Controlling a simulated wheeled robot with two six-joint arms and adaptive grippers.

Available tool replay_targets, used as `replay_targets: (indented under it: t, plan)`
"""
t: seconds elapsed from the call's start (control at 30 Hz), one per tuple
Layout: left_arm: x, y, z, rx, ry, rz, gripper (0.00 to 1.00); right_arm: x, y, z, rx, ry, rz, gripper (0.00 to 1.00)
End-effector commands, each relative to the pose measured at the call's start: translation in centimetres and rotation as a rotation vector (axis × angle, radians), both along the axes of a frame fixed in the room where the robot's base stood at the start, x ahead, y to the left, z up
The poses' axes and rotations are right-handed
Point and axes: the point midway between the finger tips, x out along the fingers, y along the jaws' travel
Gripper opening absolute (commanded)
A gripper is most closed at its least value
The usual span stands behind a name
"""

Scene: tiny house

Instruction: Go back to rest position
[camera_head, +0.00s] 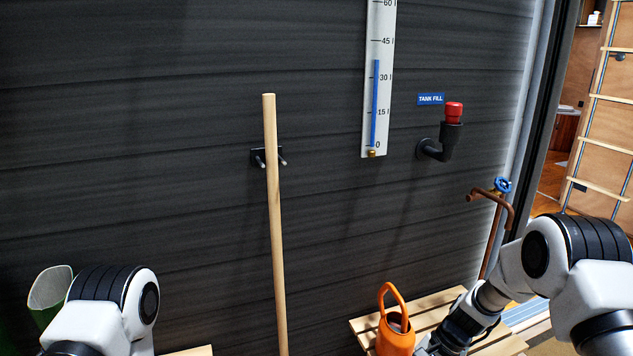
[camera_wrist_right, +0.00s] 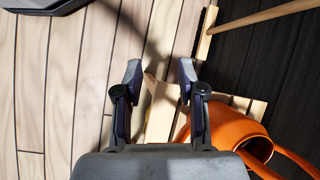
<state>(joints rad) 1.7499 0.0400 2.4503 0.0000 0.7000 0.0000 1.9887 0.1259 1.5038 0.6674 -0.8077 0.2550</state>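My right gripper (camera_wrist_right: 159,72) is open in the right wrist view, with nothing between its fingertips. Below the fingers show wooden slats and floor planks. An orange watering can (camera_head: 395,338) stands on a slatted wooden bench (camera_head: 440,312), just left of my right gripper in the head view. The can also shows in the right wrist view (camera_wrist_right: 228,124), close beside the right finger; I cannot tell whether they touch. My left arm shows at the lower left of the head view, but its gripper is out of view.
A wooden pole (camera_head: 272,200) stands at a wall hook (camera_head: 258,158). The dark wall carries a gauge (camera_head: 378,80) and a red-capped fill pipe (camera_head: 452,125). A copper tap (camera_head: 490,195) rises behind the bench. A green container (camera_head: 48,292) is at the left. A ladder (camera_head: 606,100) stands right.

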Motion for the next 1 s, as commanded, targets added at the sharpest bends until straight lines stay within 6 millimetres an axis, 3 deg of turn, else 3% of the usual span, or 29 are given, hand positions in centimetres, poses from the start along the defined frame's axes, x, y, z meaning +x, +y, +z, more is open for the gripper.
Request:
replay_targets:
  t: [0.17,0.3,0.4,0.5,0.6,0.67,0.77,0.8,0.83,0.9,1.0]
  plan:
    - [0.0,0.0,0.0,0.0,0.0,0.0,0.81,-8.3,-0.8,-6.2,-0.104,0.118,0.083,0.4]
    - [0.0,0.0,0.0,0.0,0.0,0.0,0.81,-18.6,-2.8,-11.2,-0.241,0.19,0.241,0.4]
    - [0.0,0.0,0.0,0.0,0.0,0.0,0.81,-26.3,-4.7,-13.0,-0.326,0.183,0.415,0.4]
    - [0.0,0.0,0.0,0.0,0.0,0.0,0.81,-31.5,-6.0,-13.1,-0.371,0.105,0.591,0.4]
    - [0.0,0.0,0.0,0.0,0.0,0.0,0.81,-33.5,-6.2,-12.3,-0.385,-0.013,0.717,0.4]
    - [0.0,0.0,0.0,0.0,0.0,0.0,0.81,-33.7,-6.1,-11.8,-0.388,-0.097,0.771,0.4]
    - [0.0,0.0,0.0,0.0,0.0,0.0,0.81,-32.4,-5.6,-11.3,-0.404,-0.257,0.832,0.4]
    - [0.0,0.0,0.0,0.0,0.0,0.0,0.81,-30.7,-5.5,-11.4,-0.425,-0.338,0.846,0.4]
    - [0.0,0.0,0.7,0.0,0.0,0.0,0.81,-29.9,-5.6,-10.7,-0.441,-0.375,0.855,0.4]
    - [0.0,0.0,4.1,0.0,0.001,0.0,0.81,-30.1,-5.6,-7.3,-0.437,-0.363,0.853,0.4]
    - [0.0,0.0,7.1,0.0,-0.001,0.0,0.81,-30.1,-5.6,-4.4,-0.438,-0.361,0.852,0.4]
